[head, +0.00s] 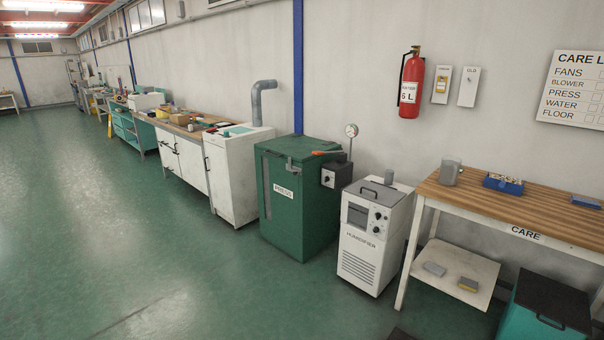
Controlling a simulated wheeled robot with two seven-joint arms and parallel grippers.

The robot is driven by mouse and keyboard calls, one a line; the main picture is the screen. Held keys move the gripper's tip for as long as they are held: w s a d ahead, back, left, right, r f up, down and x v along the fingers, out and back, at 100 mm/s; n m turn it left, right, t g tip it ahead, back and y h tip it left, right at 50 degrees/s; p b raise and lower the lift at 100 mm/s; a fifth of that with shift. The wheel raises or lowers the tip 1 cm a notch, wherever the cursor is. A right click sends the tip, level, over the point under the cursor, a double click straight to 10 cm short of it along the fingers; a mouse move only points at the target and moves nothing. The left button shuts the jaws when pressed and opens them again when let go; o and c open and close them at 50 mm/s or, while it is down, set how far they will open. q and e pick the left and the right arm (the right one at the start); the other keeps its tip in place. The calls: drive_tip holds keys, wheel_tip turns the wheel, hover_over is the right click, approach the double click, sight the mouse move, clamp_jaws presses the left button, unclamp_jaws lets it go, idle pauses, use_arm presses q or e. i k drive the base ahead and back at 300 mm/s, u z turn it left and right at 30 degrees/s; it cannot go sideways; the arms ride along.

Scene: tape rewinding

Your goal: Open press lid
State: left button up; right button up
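The press (304,205) is a dark green box-shaped cabinet standing on the floor against the wall, near the middle of the head view. A white PRESS label (284,192) is on its front. Its lid (310,150) is the flat green top and looks closed. A grey latch-like part (292,167) sits at the front upper edge. An orange-red handle-like part (326,153) shows at the top right. Neither of my grippers is in view.
A white humidifier (372,240) stands close to the press's right. Right of it are the wooden-topped CARE table (510,207) and a teal bin (545,310). A white cabinet (235,180) stands left of the press. The green floor (130,240) at left is clear.

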sight(298, 147)
drive_tip(key=u, duration=0.5)
drive_tip(key=i, duration=1.95)
drive_tip(key=z, duration=0.45)
drive_tip(key=i, duration=1.75)
drive_tip(key=z, duration=0.75)
